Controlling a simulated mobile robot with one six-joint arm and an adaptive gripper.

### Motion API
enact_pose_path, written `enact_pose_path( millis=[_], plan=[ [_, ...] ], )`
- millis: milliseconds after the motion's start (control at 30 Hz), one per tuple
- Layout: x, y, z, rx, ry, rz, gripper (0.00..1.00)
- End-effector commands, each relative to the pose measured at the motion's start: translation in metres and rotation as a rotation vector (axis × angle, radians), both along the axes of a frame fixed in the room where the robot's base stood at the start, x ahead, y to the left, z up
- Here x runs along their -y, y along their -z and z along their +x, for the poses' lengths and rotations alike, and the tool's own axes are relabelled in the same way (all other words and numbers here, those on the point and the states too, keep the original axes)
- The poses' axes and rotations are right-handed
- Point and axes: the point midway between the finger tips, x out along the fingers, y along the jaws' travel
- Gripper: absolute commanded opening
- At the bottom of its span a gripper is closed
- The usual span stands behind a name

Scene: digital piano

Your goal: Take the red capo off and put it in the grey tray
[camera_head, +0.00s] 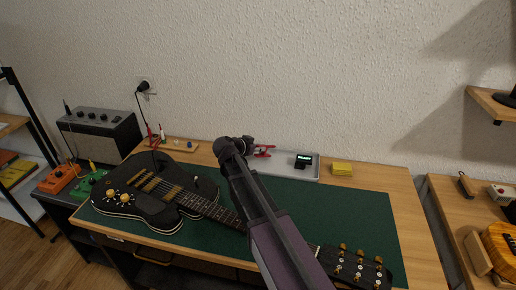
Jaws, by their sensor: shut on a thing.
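The red capo (264,151) shows just right of my gripper (254,147), over the left part of the grey tray (285,168). My gripper is shut on the capo. My wrist hides part of the capo and the tray's left end. I cannot tell whether the capo touches the tray floor. The black electric guitar (140,199) lies on the green mat, and my arm crosses in front of its neck (226,216).
A small black device with a lit screen (303,160) sits in the tray's right part. A yellow block (342,168) stands right of the tray. An amplifier (100,134) stands at the left. The green mat (350,215) is clear at the right.

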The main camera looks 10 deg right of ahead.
Motion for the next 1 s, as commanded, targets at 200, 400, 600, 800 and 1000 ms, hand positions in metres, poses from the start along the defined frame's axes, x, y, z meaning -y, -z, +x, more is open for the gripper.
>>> enact_pose_path(
  millis=[200,400,600,800,1000],
  plan=[
    [0.000,0.000,0.000,0.000,0.000,0.000,0.70],
    [0.000,0.000,0.000,0.000,0.000,0.000,0.70],
    [-0.001,0.000,0.000,0.000,-0.001,0.000,0.70],
    [-0.005,-0.004,-0.004,0.000,-0.001,0.000,0.70],
    [-0.012,-0.009,-0.009,0.000,-0.001,0.000,0.70]
  ],
)
